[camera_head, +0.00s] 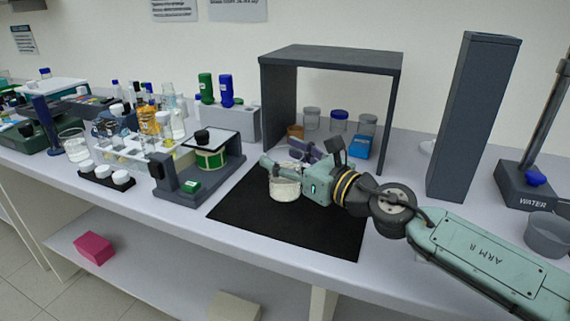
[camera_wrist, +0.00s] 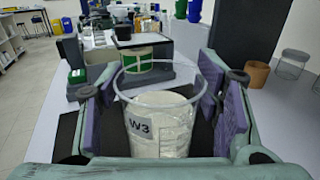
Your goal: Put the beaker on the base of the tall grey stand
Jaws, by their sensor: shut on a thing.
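The beaker (camera_head: 285,188) is clear, with pale contents. In the wrist view the beaker (camera_wrist: 160,135) carries a W3 label and stands roughly upright between the purple finger pads. My gripper (camera_head: 290,170) is shut on it over the black mat (camera_head: 240,215); I cannot tell whether its bottom touches the mat. A tall dark grey column (camera_head: 474,120) stands on the bench at right, with no separate base visible. Further right, a dark grey base marked WATER (camera_head: 522,192) carries a tall pole (camera_head: 548,110). I cannot tell which is the named stand.
A low grey rig (camera_head: 185,190) with a green-banded vessel (camera_head: 211,158) stands left of the mat. A dark open-fronted shelf (camera_head: 330,60) with jars is behind my gripper. A grey cup (camera_head: 546,232) is near the right edge. Glassware crowds the left; the mat's front is clear.

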